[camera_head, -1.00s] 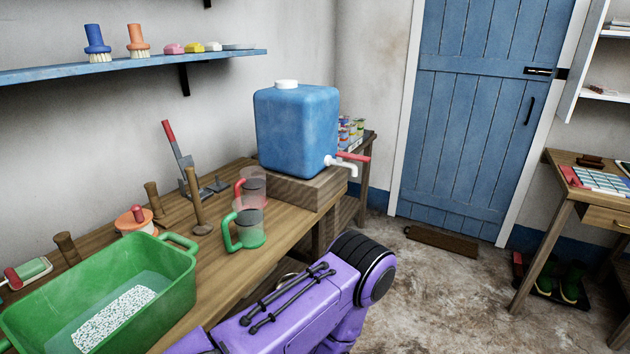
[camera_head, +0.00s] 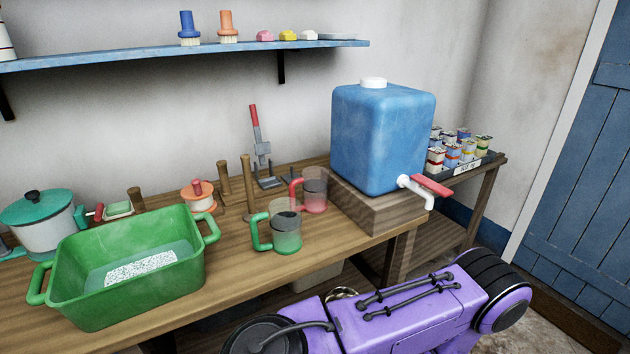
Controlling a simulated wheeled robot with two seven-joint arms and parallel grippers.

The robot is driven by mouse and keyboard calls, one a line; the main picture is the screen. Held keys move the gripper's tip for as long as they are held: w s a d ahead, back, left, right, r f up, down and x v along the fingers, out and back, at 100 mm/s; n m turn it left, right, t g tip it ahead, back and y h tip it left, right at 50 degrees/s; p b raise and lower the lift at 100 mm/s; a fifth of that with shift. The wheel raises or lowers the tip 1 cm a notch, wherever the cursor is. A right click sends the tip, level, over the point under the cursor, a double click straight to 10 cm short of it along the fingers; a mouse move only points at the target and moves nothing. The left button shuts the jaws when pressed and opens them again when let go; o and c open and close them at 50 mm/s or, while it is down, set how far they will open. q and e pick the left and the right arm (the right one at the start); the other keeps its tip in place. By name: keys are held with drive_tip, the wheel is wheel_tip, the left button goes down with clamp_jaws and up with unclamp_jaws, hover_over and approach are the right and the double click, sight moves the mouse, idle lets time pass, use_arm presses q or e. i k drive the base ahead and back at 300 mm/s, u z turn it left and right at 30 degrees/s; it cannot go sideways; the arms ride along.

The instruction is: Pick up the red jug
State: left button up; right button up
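The red jug (camera_head: 315,194) is a clear jug with a red handle on its left side. It stands upright on the wooden table, close to the left side of the wooden block under the blue water container. A similar jug with a green handle (camera_head: 286,232) stands in front of it and to its left, nearer the table's front edge. A purple arm of mine crosses the lower right of the view, in front of and below the table edge. Neither of my grippers shows in the view.
The blue water container (camera_head: 378,138) with a red-levered tap stands on a wooden block (camera_head: 385,208) right of the jugs. A green basin (camera_head: 75,285) of water sits at front left. Wooden pegs and a red-handled lever tool (camera_head: 259,145) stand behind the jugs.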

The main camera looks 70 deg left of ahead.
sight(314, 179)
drive_tip(key=u, duration=0.7)
drive_tip(key=i, duration=0.8)
drive_tip(key=u, duration=0.9)
